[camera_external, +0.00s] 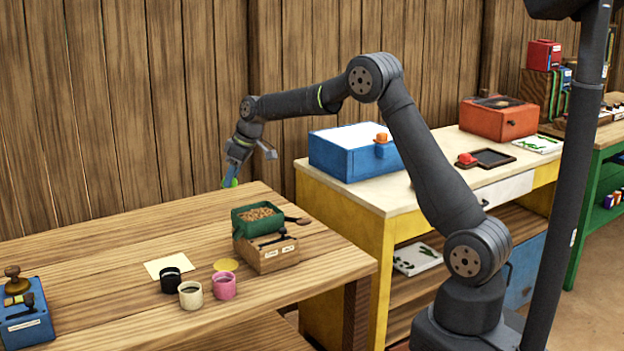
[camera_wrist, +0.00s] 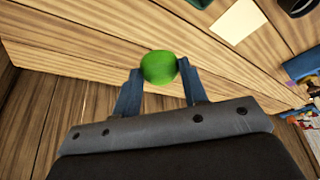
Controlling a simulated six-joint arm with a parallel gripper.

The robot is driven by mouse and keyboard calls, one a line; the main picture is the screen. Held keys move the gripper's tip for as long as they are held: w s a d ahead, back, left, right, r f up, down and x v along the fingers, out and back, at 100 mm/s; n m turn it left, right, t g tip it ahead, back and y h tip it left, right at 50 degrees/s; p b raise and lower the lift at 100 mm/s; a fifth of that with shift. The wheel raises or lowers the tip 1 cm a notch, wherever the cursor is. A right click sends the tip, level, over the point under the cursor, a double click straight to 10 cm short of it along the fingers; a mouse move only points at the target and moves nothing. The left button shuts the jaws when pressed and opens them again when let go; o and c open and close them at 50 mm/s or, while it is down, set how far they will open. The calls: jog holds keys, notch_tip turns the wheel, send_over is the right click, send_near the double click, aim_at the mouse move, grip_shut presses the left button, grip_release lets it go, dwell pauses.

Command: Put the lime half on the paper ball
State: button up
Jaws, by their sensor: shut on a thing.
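My gripper (camera_external: 233,174) is shut on a green rounded thing, the lime half (camera_external: 230,183). It is held in the air above the back edge of the wooden table (camera_external: 90,290), to the left of the green tray. In the wrist view the lime half (camera_wrist: 158,67) sits between the two blue fingertips of my gripper (camera_wrist: 160,76), with wooden boards behind it. I cannot make out a paper ball in either view.
A green tray (camera_external: 247,227) of brown bits stands on a wooden box (camera_external: 268,256). Nearer are a pale yellow sheet (camera_external: 167,263), a yellow disc (camera_external: 226,265) and black (camera_external: 171,280), cream (camera_external: 190,295) and pink (camera_external: 223,286) cups. The table's left middle is clear.

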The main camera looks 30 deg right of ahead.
jog(key=s+d+r+m+h, duration=0.1)
jog(key=d+r+m, duration=0.2)
jog(key=d, duration=1.1)
jog(key=s+d+r+m+t+h, duration=0.1)
jog(key=s+d+r+m, duration=0.15)
jog(key=d, duration=1.05)
jog(key=s+d+r+m+h, duration=0.1)
jog(key=d+r+m, duration=0.2)
jog(key=d, duration=1.1)
jog(key=s+d+r+m+h, duration=0.2)
jog(key=s+d+r+m, duration=0.15)
jog(key=s+d, duration=0.85)
jog(key=s+d+r+m+h, duration=0.1)
jog(key=s+d+r+m, duration=0.3)
jog(key=s+d, duration=0.85)
jog(key=shift+m, duration=0.4)
jog(key=w+f, duration=0.2)
jog(key=w, duration=0.2)
jog(key=w+a+f, duration=0.1)
jog(key=w+f, duration=0.2)
jog(key=w, duration=0.1)
jog(key=w+a+f, duration=0.1)
jog(key=w+f, duration=0.1)
jog(key=w, duration=0.3)
jog(key=shift+f, duration=2.1)
jog(key=shift+f, duration=0.15)
jog(key=o, duration=0.9)
jog(key=shift+o, duration=0.2)
